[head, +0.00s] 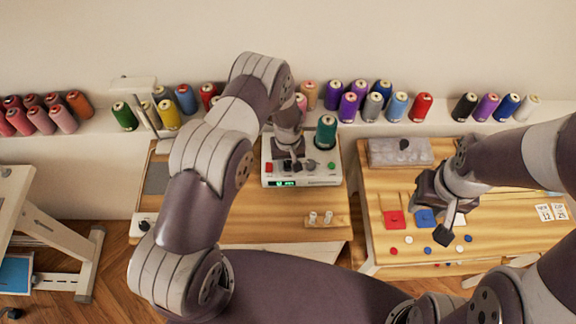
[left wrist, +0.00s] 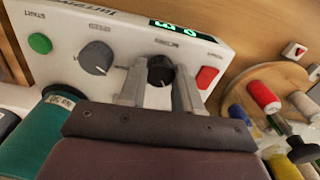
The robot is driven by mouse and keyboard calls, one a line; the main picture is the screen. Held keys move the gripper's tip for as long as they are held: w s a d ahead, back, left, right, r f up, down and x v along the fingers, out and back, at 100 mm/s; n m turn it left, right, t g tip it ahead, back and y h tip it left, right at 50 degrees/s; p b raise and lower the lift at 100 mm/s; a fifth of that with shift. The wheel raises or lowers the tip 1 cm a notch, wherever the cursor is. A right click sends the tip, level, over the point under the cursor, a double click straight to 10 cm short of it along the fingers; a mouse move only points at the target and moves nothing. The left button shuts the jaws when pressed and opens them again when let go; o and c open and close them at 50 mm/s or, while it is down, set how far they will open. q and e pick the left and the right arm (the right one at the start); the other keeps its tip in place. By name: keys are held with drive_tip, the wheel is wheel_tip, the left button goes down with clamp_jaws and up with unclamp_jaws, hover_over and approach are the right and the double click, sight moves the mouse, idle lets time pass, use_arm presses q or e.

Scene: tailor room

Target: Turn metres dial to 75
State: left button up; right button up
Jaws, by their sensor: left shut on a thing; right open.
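The white winding machine (head: 327,181) stands on the middle wooden table with a lit green display (head: 285,183). In the left wrist view its panel appears upside down, with a black dial (left wrist: 161,72), a grey dial (left wrist: 96,58), a green button (left wrist: 40,43) and a red button (left wrist: 207,77). The small labels and the display digits (left wrist: 182,30) are hard to read. My left gripper (left wrist: 159,88) is shut on the black dial, one finger on either side. In the head view my left gripper (head: 291,163) is over the machine's front. My right gripper (head: 443,210) is open and empty above the right table.
The right table (head: 480,235) has red and blue squares, small discs and a grey box (head: 400,152). Several thread spools line the wall shelf (head: 230,122).

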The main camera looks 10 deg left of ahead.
sight(288, 164)
use_arm(q)
drive_tip(key=m+b, duration=0.3)
drive_tip(key=m, duration=0.2)
drive_tip(key=shift+w+f+b, duration=0.1)
drive_tip(key=shift+w+b, duration=0.05)
drive_tip(key=shift+b, duration=0.2)
drive_tip(key=m+b, duration=0.1)
drive_tip(key=m, duration=0.2)
drive_tip(key=shift+m+b, duration=0.35)
drive_tip(key=shift+m, duration=0.05)
drive_tip(key=shift+r+m+b, duration=0.2)
drive_tip(key=shift+m+b, duration=0.3)
drive_tip(key=shift+m, duration=0.9)
drive_tip(key=o, duration=1)
drive_tip(key=shift+o, duration=0.2)
wheel_tip(288, 164, up, 13)
drive_tip(key=b, duration=0.2)
drive_tip(key=shift+f+b, duration=0.2)
drive_tip(key=shift+b, duration=0.15)
